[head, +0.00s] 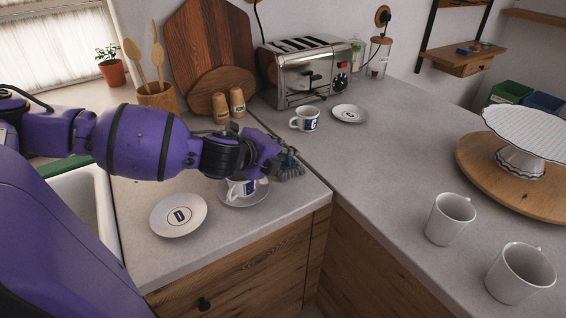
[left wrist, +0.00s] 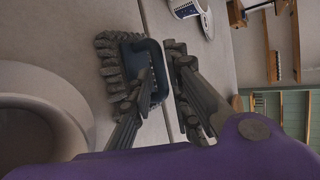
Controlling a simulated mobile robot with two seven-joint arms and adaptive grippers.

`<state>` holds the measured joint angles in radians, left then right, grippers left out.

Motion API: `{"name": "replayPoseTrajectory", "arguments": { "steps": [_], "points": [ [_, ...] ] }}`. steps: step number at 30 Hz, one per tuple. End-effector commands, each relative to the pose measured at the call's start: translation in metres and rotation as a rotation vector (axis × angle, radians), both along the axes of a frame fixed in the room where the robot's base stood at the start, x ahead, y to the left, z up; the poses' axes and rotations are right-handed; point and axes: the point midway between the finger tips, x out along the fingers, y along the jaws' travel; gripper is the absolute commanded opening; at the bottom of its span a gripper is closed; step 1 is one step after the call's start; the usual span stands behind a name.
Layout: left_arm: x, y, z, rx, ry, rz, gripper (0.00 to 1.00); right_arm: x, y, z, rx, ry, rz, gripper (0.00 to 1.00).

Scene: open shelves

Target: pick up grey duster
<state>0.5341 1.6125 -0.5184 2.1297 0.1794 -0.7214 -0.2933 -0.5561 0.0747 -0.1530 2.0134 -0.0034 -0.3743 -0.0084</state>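The grey duster (left wrist: 110,60) shows in the left wrist view with lumpy grey bristles and a dark blue handle. It is on the grey counter. My left gripper (left wrist: 162,75) has its two fingers around the handle, one on each side. A narrow gap shows between the fingers, and whether they press on the handle is not clear. In the head view my left gripper (head: 280,164) is low over the counter near its corner, and mostly hides the duster. My right gripper is not in view.
Just below my left gripper stand a cup (head: 238,189) on a saucer and a plate marked D (head: 178,216). A mug (head: 306,119), a saucer (head: 350,114) and a toaster (head: 308,72) are behind. Two white mugs stand at right. The middle of the right counter is clear.

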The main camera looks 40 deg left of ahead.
Motion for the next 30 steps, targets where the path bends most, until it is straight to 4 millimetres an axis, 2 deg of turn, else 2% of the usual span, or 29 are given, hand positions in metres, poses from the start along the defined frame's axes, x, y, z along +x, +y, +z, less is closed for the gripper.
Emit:
{"name": "replayPoseTrajectory", "arguments": {
  "steps": [2,5,6,20,26,30],
  "points": [
    [0.0,0.0,0.0,0.0,0.0,0.0,0.14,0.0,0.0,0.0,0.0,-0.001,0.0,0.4],
    [0.0,0.0,0.0,0.0,0.0,0.0,0.01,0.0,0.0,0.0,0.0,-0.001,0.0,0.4],
    [0.0,0.0,0.0,0.0,0.0,0.0,0.0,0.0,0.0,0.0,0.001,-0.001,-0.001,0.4],
    [0.0,0.0,0.005,0.001,0.0,0.001,0.0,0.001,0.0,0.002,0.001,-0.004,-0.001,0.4],
    [0.0,0.001,0.032,0.003,-0.005,0.001,0.0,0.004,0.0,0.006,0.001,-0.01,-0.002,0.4],
    [-0.017,-0.014,0.06,0.003,-0.003,-0.004,0.0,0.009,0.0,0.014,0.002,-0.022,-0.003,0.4]
  ]
}}
